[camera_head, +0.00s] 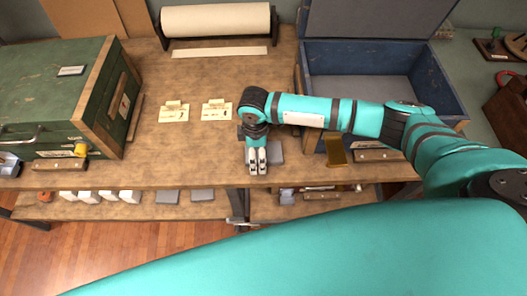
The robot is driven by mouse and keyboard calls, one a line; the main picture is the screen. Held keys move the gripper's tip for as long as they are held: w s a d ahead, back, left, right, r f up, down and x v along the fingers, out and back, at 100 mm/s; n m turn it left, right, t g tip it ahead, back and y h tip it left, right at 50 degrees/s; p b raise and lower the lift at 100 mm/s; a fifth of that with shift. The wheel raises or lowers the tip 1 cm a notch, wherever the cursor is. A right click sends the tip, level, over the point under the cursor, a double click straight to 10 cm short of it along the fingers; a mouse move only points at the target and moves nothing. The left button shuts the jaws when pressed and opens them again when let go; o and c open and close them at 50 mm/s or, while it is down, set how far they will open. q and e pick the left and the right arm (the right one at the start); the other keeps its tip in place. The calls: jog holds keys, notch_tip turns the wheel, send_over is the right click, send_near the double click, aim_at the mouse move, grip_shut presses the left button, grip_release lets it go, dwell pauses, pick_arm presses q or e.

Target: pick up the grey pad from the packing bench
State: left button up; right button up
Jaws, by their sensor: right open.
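A grey pad (277,153) lies on the wooden packing bench (205,165) near its front edge. It is partly hidden by my right gripper (257,170), which points down over the pad's left side. The right gripper is open and I see nothing held between its fingers. I cannot tell whether the fingers touch the pad. My left gripper is not in view.
A green chest (60,95) stands on the left and an open blue box (455,100) on the right. Two small cards (174,113) lie mid-bench, with a paper roll (216,20) behind. Grey pads (202,195) and white items rest on the lower shelf.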

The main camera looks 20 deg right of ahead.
jog(key=c, duration=0.9)
jog(key=shift+r, duration=0.1)
